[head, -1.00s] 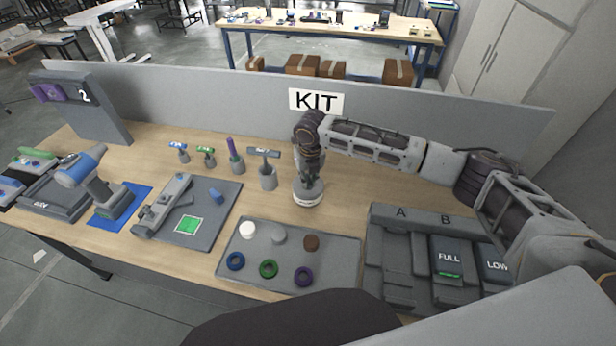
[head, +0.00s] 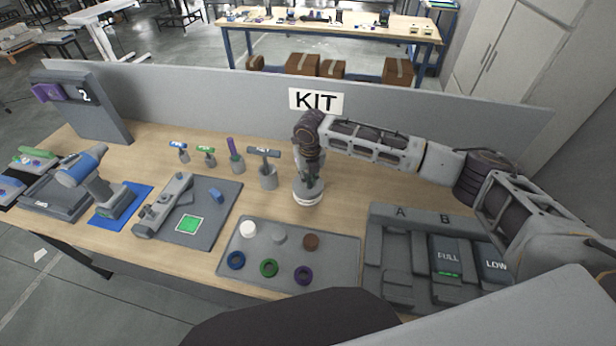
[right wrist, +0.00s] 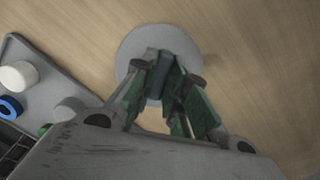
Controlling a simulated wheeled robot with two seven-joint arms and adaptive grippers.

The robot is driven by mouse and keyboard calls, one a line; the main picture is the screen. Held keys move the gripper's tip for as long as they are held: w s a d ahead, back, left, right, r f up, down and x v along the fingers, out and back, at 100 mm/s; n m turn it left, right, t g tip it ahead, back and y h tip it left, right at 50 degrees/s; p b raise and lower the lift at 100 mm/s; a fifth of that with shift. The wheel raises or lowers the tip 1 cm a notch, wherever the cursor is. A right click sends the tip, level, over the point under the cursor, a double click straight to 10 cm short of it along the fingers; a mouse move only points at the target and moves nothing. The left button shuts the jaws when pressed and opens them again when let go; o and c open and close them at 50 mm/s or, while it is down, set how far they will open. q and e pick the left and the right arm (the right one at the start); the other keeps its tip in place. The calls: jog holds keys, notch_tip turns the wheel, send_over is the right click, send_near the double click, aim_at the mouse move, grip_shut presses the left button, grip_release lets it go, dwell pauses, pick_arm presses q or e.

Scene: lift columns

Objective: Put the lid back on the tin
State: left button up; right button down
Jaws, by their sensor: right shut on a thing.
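My right gripper (head: 309,182) points down over a round, pale tin (head: 308,200) on the wooden table, below the KIT sign. It is shut on the knob of a round grey lid, which shows as a disc in the right wrist view (right wrist: 133,50). The fingers cover the middle of the lid. The lid is at the top of the tin, but I cannot tell whether it is fully seated or slightly above the rim. My left gripper is not in view.
A grey tray (head: 340,249) with coloured rings and round pieces lies in front of the tin. Upright tools, including a T-handled one (head: 267,170), stand to its left. A grey case (head: 400,244) marked A and B is at right. A grey panel (head: 420,120) stands behind.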

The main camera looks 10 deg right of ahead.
dwell(0.6)
dwell(0.3)
jog(key=c, duration=1.3)
grip_release()
jog(key=shift+c, duration=0.2)
jog(key=shift+o, duration=0.2)
jog(key=o, duration=0.4)
jog(key=shift+r+p, duration=0.1)
jog(key=shift+p, duration=0.3)
